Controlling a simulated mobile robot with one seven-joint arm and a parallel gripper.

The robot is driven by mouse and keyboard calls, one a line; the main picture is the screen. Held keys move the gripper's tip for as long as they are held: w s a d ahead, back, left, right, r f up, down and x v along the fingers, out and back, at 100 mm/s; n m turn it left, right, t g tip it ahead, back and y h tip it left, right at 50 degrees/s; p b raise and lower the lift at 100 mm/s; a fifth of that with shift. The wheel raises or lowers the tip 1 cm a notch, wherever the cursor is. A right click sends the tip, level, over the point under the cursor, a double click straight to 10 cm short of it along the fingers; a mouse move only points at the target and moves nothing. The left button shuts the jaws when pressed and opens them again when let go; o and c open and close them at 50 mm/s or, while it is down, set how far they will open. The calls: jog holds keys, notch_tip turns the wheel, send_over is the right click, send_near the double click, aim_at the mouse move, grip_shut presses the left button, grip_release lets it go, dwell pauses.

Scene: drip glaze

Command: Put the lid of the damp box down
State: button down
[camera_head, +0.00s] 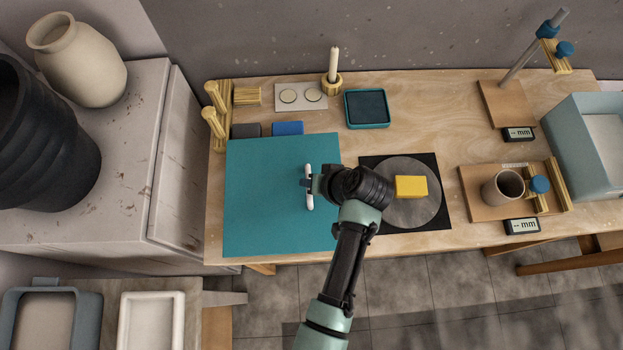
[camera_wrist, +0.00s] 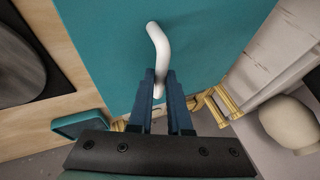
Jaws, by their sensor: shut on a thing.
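The lid is a flat teal panel (camera_head: 262,215) over the left part of the table, with a white bar handle (camera_head: 309,200) near its right side. My gripper (camera_head: 308,183) is shut on the handle. In the wrist view, the fingers (camera_wrist: 161,88) close around one end of the white handle (camera_wrist: 157,42), against the teal lid (camera_wrist: 110,45). I cannot tell whether the lid rests on the table or hangs just above it. A pale blue open box (camera_head: 572,125), perhaps the damp box, stands at the table's right end.
Right of the lid, a yellow block (camera_head: 411,187) sits on a grey disc (camera_head: 405,215). Behind are a blue block (camera_head: 288,128), a teal tray (camera_head: 367,124) and a candle-like stick (camera_head: 333,65). A cup (camera_head: 502,190) stands on a wooden board (camera_head: 474,200). Wooden pegs (camera_head: 214,115) stand at the left.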

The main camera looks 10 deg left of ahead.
jog(key=shift+f+b, duration=0.35)
jog(key=shift+f, duration=0.2)
jog(key=c, duration=0.8)
grip_release()
jog(key=shift+c, duration=0.2)
